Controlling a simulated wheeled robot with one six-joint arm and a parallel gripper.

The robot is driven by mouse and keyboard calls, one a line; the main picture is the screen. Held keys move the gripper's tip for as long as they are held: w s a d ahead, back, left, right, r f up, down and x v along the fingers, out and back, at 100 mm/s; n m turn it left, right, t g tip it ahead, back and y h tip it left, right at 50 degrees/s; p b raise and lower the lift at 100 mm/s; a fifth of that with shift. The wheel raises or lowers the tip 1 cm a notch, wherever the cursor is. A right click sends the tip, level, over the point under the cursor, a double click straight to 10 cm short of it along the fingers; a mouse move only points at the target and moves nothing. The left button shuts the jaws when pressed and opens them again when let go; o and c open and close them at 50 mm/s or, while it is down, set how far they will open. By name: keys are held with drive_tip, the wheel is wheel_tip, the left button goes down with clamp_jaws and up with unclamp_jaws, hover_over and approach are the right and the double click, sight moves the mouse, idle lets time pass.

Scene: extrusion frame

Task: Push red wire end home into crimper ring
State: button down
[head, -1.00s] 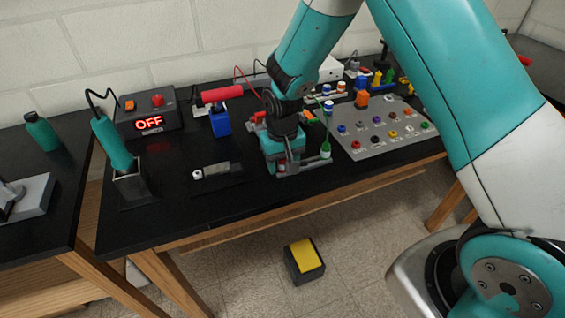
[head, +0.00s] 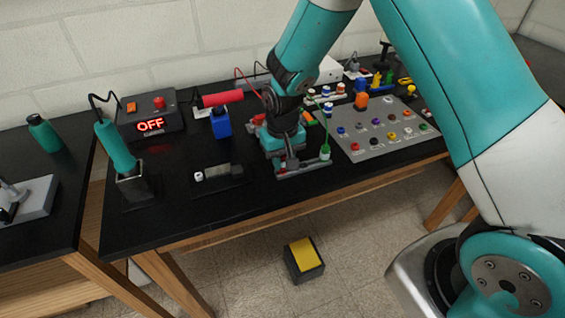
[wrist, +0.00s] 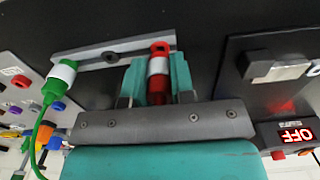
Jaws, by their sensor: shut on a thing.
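My gripper (wrist: 157,72) is shut on the red wire end (wrist: 158,67), a red plug with a white band, seen between its teal fingers in the wrist view. The plug's red tip is at the right end of a grey bar (wrist: 85,57), likely the crimper with its ring. The ring there is covered by the plug, so I cannot tell how deep it sits. A green-and-white wire end (wrist: 60,76) stands at the bar's left end. In the head view my gripper (head: 290,160) is low over the bar (head: 303,169), and its fingers hide the red plug.
A grey panel with several coloured sockets (head: 352,147) lies right of my gripper. A blue stand (head: 221,126) with a red-handled tool (head: 220,98) is to the left, near a box reading OFF (head: 150,125).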

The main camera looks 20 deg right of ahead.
drive_tip(key=shift+r+p, duration=1.55)
drive_tip(key=shift+r, duration=0.6)
